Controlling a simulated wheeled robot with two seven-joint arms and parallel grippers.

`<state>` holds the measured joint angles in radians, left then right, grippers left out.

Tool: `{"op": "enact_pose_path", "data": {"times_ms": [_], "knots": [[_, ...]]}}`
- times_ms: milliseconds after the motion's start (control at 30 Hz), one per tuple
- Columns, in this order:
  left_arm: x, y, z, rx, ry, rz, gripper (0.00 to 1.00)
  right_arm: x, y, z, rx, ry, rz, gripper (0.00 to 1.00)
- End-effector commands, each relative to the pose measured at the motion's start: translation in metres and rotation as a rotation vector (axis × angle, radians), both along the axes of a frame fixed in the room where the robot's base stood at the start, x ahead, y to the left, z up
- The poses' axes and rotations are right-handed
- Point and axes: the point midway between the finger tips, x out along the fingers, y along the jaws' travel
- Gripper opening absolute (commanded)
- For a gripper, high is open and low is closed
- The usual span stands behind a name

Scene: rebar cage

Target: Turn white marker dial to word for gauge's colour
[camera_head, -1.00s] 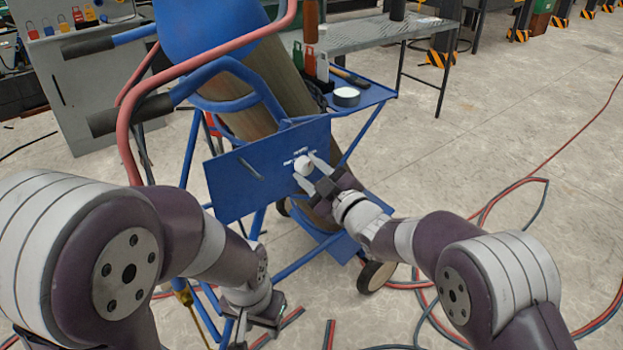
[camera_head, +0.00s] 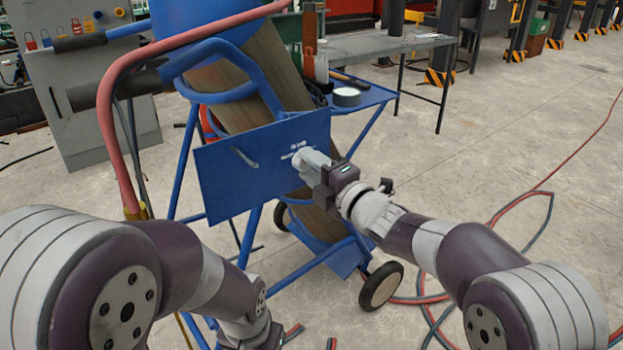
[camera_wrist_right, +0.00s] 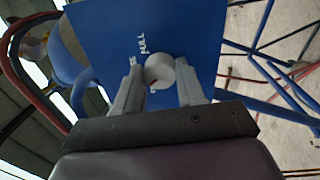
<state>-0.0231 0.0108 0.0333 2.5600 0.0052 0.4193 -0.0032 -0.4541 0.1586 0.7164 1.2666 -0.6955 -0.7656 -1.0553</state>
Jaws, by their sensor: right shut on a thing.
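The white marker dial (camera_wrist_right: 159,69) sits on a blue panel (camera_head: 235,175) of a cart. My right gripper (camera_head: 310,160) is shut on the dial; the wrist view shows one finger on each side of it. In that view the word FULL (camera_wrist_right: 143,43) stands above the dial. More white lettering by the left finger is partly hidden, and a small red mark shows at the dial's lower edge. In the head view the dial is mostly hidden by the fingers. I cannot make out a gauge. My left arm reaches down to the bottom edge; its fingers are out of frame.
The blue cart carries a large cylinder (camera_head: 258,65) and a side shelf with a white roll (camera_head: 346,96). A red hose (camera_head: 118,120) hangs at the left. Hoses lie on the floor at the right. A grey table (camera_head: 385,43) stands behind.

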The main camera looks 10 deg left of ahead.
Motion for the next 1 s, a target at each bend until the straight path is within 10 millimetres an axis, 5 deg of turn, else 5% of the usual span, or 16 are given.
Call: {"op": "enact_pose_path", "data": {"times_ms": [400, 1000], "knots": [[0.0, 0.0, -0.034, 0.0, 0.0, 0.0, 0.43, 0.0, 0.0, -0.002, -0.183, -0.237, -0.001, 0.09], [0.0, 0.0, -0.043, 0.0, 0.0, 0.0, 0.43, 0.0, 0.0, 0.0, -0.26, -0.331, 0.0, 0.09]]}}
